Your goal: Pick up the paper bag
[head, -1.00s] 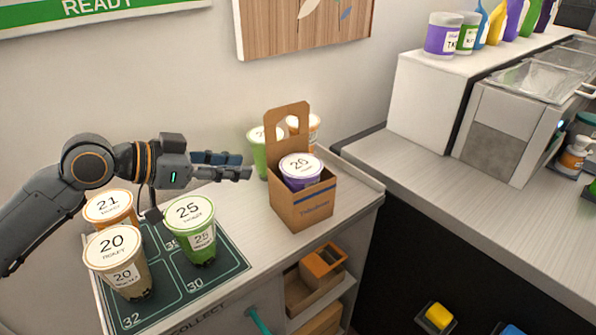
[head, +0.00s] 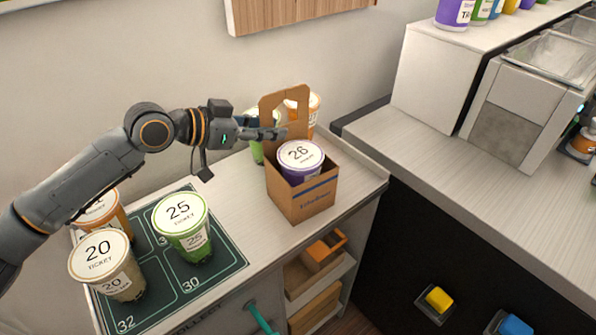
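The brown paper bag (head: 301,203) stands upright on the white counter in the head view, with a tall handle (head: 284,102) that has a cut-out. A purple cup with a white lid marked 26 (head: 300,158) sits in it. My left gripper (head: 275,132) is at the handle from the left, with a finger in front of the handle's left part. Another finger seems to be behind the handle, partly hidden. I cannot tell whether the fingers touch the handle or have shut on it. My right gripper is not in view.
A green cup (head: 257,152) and an orange cup (head: 313,112) stand behind the bag. Cups marked 20 (head: 106,264) and 25 (head: 182,228) and an orange cup (head: 103,214) stand on the dark tray mat (head: 221,259). A sealing machine (head: 512,110) is at right.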

